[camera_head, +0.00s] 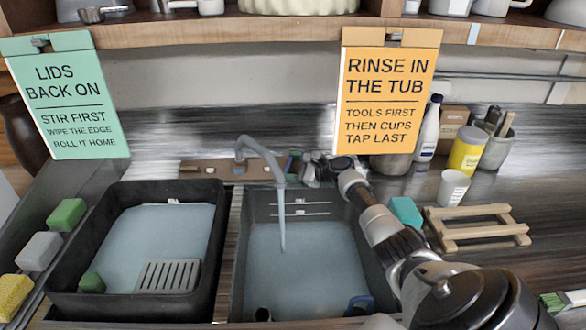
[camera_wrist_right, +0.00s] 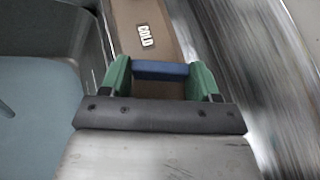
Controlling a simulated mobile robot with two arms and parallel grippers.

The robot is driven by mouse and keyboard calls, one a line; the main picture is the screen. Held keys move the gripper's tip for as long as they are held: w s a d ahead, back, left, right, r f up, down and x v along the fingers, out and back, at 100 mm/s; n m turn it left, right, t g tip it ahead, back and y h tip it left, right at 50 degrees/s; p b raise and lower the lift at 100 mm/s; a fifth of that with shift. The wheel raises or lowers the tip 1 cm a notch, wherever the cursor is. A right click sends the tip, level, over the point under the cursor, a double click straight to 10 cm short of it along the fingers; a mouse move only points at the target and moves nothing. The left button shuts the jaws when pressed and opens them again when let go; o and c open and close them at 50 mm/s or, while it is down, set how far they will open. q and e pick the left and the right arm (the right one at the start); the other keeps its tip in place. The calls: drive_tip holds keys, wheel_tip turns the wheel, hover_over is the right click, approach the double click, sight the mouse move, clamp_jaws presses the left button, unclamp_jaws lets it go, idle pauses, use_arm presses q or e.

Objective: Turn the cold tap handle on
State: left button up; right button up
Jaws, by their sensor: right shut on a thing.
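The cold tap handle (camera_wrist_right: 160,70) is a blue bar in the right wrist view, beside a white COLD label (camera_wrist_right: 146,36) on a brown strip. My right gripper (camera_wrist_right: 160,76) has green fingertips, one at each end of the blue bar, and is shut on it. In the head view my right gripper (camera_head: 312,171) is at the back of the right basin, right of the grey spout (camera_head: 258,152); there the arm and gripper largely hide the handle. A stream of water (camera_head: 282,222) falls from the spout into the right basin (camera_head: 237,262). My left gripper is not in view.
A dark left basin (camera_head: 64,268) holds water and a grey grate (camera_head: 167,276). A teal block (camera_head: 406,211), a white cup (camera_head: 453,188) and a wooden rack (camera_head: 478,228) stand right of my arm.

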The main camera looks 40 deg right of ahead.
drive_tip(key=o, duration=0.9)
drive_tip(key=v, duration=1)
drive_tip(key=shift+s+r, duration=0.1)
drive_tip(key=shift+s, duration=0.25)
